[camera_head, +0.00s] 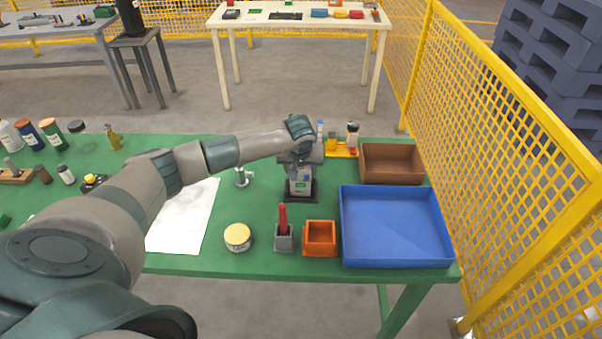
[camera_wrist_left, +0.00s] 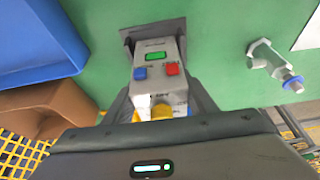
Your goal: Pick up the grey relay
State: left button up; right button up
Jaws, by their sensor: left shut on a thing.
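The grey relay (camera_head: 300,184) looks like an upright grey box with a green screen, standing on a dark base plate on the green table. In the left wrist view the grey relay (camera_wrist_left: 155,68) shows a green screen, a blue and a red button, and a yellow part near the gripper. My left gripper (camera_head: 300,165) reaches over it from above. Its fingers (camera_wrist_left: 158,100) are on both sides of the relay's upper part and shut on it. The relay looks upright, and I cannot tell any gap under its base. My right gripper is not in view.
A blue bin (camera_head: 346,228) and a brown bin (camera_head: 390,180) stand to the right. An orange box (camera_head: 320,252), a red-handled grey block (camera_head: 284,243) and a round tin (camera_head: 237,237) are in front. A metal fitting (camera_head: 242,177) stands left, a yellow stand (camera_head: 340,153) behind.

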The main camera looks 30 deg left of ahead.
pick_arm(q)
jog(key=shift+s+d+r+b, duration=0.25)
jog(key=shift+s+r+b, duration=0.2)
jog(key=shift+r, duration=0.1)
jog(key=s+d+r+b, duration=0.4)
jog(key=s+d+r, duration=0.2)
jog(key=s, duration=0.5)
jog(key=shift+d+r, duration=0.2)
jog(key=shift+r, duration=0.25)
jog(key=shift+d, duration=0.15)
